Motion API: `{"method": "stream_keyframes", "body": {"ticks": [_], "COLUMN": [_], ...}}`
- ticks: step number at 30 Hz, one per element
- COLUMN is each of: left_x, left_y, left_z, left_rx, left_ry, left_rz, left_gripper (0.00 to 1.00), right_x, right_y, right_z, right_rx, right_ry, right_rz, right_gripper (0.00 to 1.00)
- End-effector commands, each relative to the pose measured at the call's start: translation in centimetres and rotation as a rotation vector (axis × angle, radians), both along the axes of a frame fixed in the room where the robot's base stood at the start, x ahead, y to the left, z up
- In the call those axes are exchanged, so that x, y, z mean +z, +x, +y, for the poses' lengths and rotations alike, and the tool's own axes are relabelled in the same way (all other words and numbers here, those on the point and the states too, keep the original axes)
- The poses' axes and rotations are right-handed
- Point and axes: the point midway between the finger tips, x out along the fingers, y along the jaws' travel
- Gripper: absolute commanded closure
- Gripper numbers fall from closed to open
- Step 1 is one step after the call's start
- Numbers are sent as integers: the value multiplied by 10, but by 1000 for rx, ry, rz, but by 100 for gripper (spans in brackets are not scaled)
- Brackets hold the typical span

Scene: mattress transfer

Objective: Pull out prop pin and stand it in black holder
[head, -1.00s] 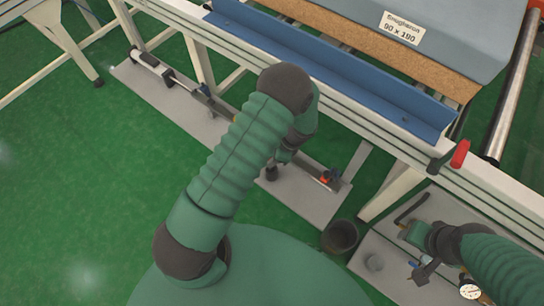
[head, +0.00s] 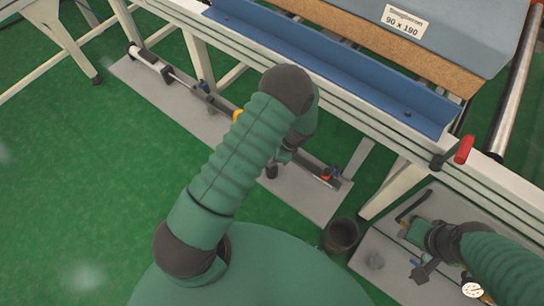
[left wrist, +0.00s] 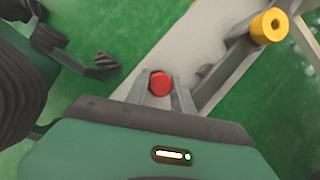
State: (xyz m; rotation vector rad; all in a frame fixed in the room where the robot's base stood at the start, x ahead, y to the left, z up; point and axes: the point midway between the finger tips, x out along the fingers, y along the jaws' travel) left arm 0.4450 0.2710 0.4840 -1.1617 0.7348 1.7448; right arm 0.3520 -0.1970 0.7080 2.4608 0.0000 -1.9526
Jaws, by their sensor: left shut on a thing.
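A red knob (left wrist: 159,83), apparently the head of the prop pin, sits between the fingers of my left gripper (left wrist: 159,92) in the left wrist view. The gripper is shut on it. The pin's shaft is hidden. In the head view my left gripper (head: 271,172) is low over the grey floor plate, mostly behind my own arm. A dark round cup, likely the black holder (head: 341,233), stands on the floor to its right. My right gripper (head: 420,272) is low at the lower right; its finger opening is unclear.
A long grey plate (head: 180,97) carries a rod mechanism with a yellow roller (left wrist: 269,26), near the left gripper. A white frame (head: 200,60) with a blue rail (head: 330,70) stands behind. Another grey plate (head: 375,262) lies under the right gripper. Green floor at left is clear.

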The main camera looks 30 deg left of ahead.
Motion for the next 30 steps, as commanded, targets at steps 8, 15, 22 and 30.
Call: {"method": "stream_keyframes", "body": {"ticks": [8,15,22,30], "left_x": [-8,-14,-20,-21], "left_y": [0,0,0,0], "left_z": [0,0,0,0], "left_rx": [0,0,0,0], "left_ry": [0,0,1,0], "left_rz": [0,0,0,0], "left_gripper": [100,100,100,51], "right_x": [-5,-9,-12,-13], "right_y": [0,0,0,0], "right_z": [0,0,0,0], "right_rx": [0,0,0,0], "right_ry": [0,0,0,0], "right_rz": [0,0,0,0], "right_gripper": [53,53,53,53]}}
